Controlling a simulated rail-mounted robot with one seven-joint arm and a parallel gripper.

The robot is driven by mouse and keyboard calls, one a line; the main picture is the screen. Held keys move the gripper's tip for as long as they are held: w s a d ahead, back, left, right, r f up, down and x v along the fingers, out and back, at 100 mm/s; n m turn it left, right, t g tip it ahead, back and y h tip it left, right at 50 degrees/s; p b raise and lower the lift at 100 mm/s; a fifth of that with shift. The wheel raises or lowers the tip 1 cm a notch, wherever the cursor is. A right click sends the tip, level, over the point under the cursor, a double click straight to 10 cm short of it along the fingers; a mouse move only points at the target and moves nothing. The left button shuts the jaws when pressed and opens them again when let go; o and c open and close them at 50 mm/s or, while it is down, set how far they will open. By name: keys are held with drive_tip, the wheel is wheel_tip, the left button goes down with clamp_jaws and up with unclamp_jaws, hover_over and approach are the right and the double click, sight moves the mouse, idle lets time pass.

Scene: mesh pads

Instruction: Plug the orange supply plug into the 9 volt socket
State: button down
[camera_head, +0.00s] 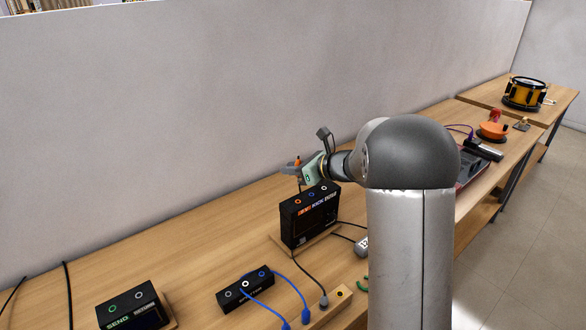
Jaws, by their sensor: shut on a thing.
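My gripper (299,172) is at the end of the arm, above and behind the black box with an orange label. It is shut on a small orange piece, which looks like the orange supply plug (297,162); its tip and any cable are hard to make out. The black box (310,222) stands upright on a wooden base, with orange, blue and white ringed sockets (311,197) on top. The plug appears apart from these sockets. I cannot read which socket is the 9 volt one. My arm hides part of the table to the right.
A low black box (245,290) with ringed sockets and blue cables lies in front. A black box with green lettering (130,306) is at the front left. A wooden block (330,308) sits near the table edge. A grey wall (150,110) runs behind. The left tabletop is mostly clear.

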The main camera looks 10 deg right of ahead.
drive_tip(key=b, duration=0.4)
hover_over(293, 199)
drive_tip(key=shift+f, duration=2.6)
drive_tip(key=shift+f+b, duration=2)
drive_tip(key=shift+f, duration=0.1)
drive_tip(key=c, duration=1.3)
unclamp_jaws()
drive_tip(key=shift+o, duration=0.2)
drive_tip(key=shift+f, duration=0.1)
drive_tip(key=shift+s, duration=0.1)
drive_tip(key=v, duration=1.7)
drive_tip(key=shift+d+r+b, duration=0.2)
drive_tip(key=shift+r+b, duration=0.15)
drive_tip(key=shift+b, duration=0.1)
